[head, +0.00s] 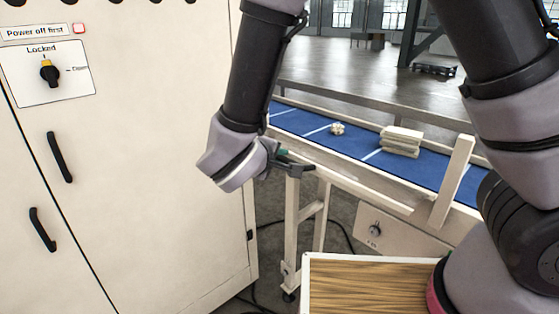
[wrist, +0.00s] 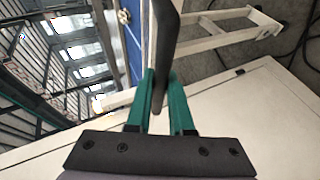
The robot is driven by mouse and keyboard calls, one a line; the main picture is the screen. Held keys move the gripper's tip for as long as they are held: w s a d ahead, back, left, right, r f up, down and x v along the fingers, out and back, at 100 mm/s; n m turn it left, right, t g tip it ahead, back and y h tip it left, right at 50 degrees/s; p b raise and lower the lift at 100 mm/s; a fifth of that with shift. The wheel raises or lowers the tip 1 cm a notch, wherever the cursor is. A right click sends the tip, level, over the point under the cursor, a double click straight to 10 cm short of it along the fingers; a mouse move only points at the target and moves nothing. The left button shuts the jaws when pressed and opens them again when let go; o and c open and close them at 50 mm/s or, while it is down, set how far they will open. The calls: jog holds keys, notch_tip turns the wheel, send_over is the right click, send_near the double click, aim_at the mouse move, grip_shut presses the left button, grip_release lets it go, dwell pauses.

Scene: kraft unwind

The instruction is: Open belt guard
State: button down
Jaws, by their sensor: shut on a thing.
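The conveyor has a blue belt (head: 300,122) with a cream guard rail (head: 365,193) along its near side. My gripper (head: 283,156) is at the left end of this rail, beside the tall cream cabinet. In the wrist view, the green fingers of my gripper (wrist: 163,78) are shut on a black bar-like handle (wrist: 166,30), which passes between them. In the head view my wrist and fingers hide much of the handle, and I cannot tell exactly where it joins the guard.
The cabinet (head: 150,170) has black handles and a switch (head: 50,72) pointing to "Locked". Stacked pale blocks (head: 401,140) and a small pale item (head: 337,128) lie on the belt. A wood-topped surface (head: 370,285) stands in front. Cables lie on the floor.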

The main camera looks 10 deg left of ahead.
jog(key=c, duration=0.8)
grip_release()
jog(key=v, duration=1)
jog(key=shift+s, duration=0.35)
jog(key=shift+r, duration=0.15)
